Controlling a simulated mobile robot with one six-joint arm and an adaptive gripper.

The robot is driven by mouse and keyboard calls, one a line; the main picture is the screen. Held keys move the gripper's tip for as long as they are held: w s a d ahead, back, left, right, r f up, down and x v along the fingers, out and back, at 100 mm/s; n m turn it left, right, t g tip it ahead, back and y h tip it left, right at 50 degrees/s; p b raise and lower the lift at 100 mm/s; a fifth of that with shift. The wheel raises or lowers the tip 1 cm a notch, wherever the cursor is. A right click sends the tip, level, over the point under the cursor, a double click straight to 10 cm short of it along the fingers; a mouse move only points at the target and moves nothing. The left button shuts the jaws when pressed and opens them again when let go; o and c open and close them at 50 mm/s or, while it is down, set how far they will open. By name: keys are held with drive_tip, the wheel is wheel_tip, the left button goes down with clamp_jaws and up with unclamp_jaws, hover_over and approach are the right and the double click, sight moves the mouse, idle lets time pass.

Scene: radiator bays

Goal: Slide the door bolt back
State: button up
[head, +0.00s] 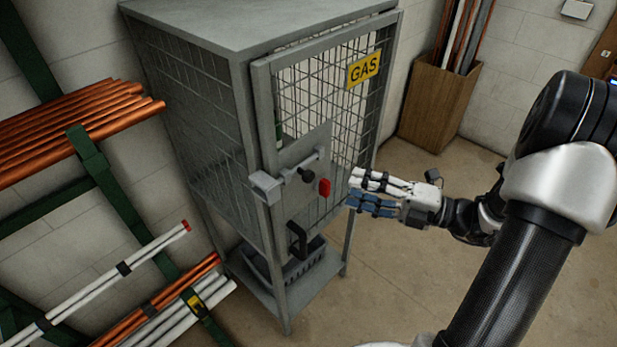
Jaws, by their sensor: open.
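A grey wire-mesh gas cabinet stands in the middle of the head view, its mesh door (347,115) bearing a yellow GAS sign (363,69). The door bolt (300,168) lies across a plate on the door's left side, with a dark knob (307,175) on it. Its left end meets a grey block (265,187) at the cabinet's frame. A red piece (325,187) sits on the plate to the right of the knob. My gripper (350,190) is open and empty, pointing left, to the right of the red piece and apart from the bolt.
A black door handle (297,240) is below the bolt. A dark crate (312,262) stands on the cabinet's lower shelf. Racks of copper pipes (75,125) and white pipes (125,262) are at the left. A wooden bin (432,103) of pipes stands behind. Floor at the right is clear.

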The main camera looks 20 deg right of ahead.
sight(313, 178)
drive_tip(key=b+x, duration=0.2)
drive_tip(key=x, duration=1)
clamp_jaws()
idle(0.4)
